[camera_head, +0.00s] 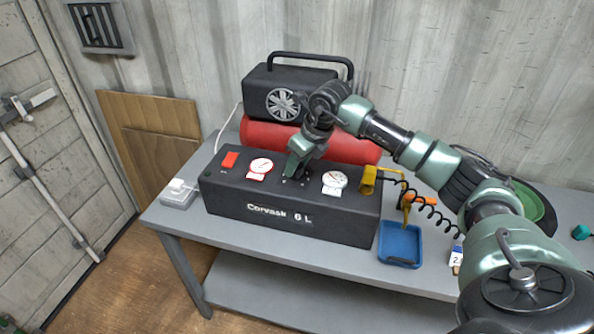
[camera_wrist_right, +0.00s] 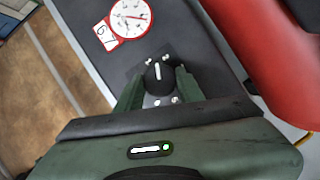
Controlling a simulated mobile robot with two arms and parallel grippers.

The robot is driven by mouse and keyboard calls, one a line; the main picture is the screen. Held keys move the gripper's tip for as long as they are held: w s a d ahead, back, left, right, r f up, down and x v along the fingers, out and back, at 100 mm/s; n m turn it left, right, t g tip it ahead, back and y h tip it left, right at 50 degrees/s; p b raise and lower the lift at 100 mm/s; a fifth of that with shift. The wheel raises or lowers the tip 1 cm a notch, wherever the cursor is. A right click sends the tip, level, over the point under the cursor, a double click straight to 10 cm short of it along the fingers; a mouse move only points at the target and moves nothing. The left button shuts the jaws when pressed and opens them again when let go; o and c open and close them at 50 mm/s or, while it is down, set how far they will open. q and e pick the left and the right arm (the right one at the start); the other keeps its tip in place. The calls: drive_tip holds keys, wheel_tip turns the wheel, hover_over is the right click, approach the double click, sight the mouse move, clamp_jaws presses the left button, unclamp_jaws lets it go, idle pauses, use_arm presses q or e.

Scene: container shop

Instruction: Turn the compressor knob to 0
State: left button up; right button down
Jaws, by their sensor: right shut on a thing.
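The compressor (camera_head: 262,213) is a black box marked "Corvask 6 L" with a red tank behind, on the grey table. My right gripper (camera_head: 297,170) reaches down onto its top panel between two dials and hides the knob in the head view. In the right wrist view the round black knob (camera_wrist_right: 153,82) with a white pointer line sits between the green fingers of my right gripper (camera_wrist_right: 158,88), shut on it. The pointer runs roughly up the picture. White marks lie below the knob, partly near the fingers. My left gripper is out of view.
A white gauge with a red rim (camera_head: 261,166) and another white gauge (camera_head: 334,180) flank the gripper. A red switch (camera_head: 230,159) is at the panel's left.

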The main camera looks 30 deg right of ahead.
drive_tip(key=n+y+b, duration=0.1)
drive_tip(key=n, duration=0.1)
drive_tip(key=shift+w+d+n, duration=0.1)
drive_tip(key=shift+d+n, duration=0.05)
drive_tip(key=shift+n, duration=0.25)
drive_tip(key=n+g+y+b, duration=0.1)
drive_tip(key=n, duration=0.2)
drive_tip(key=shift+n, duration=0.3)
drive_tip(key=n, duration=0.2)
drive_tip(key=n+g+y, duration=0.1)
drive_tip(key=n, duration=0.1)
drive_tip(key=shift+w+g+b, duration=0.2)
drive_tip(key=shift+g+b, duration=0.1)
drive_tip(key=shift+b, duration=0.1)
drive_tip(key=shift+d+n+g, duration=0.1)
drive_tip(key=shift+n+g, duration=0.5)
drive_tip(key=shift+n, duration=1.2)
drive_tip(key=shift+r, duration=0.1)
drive_tip(key=c, duration=0.9)
unclamp_jaws()
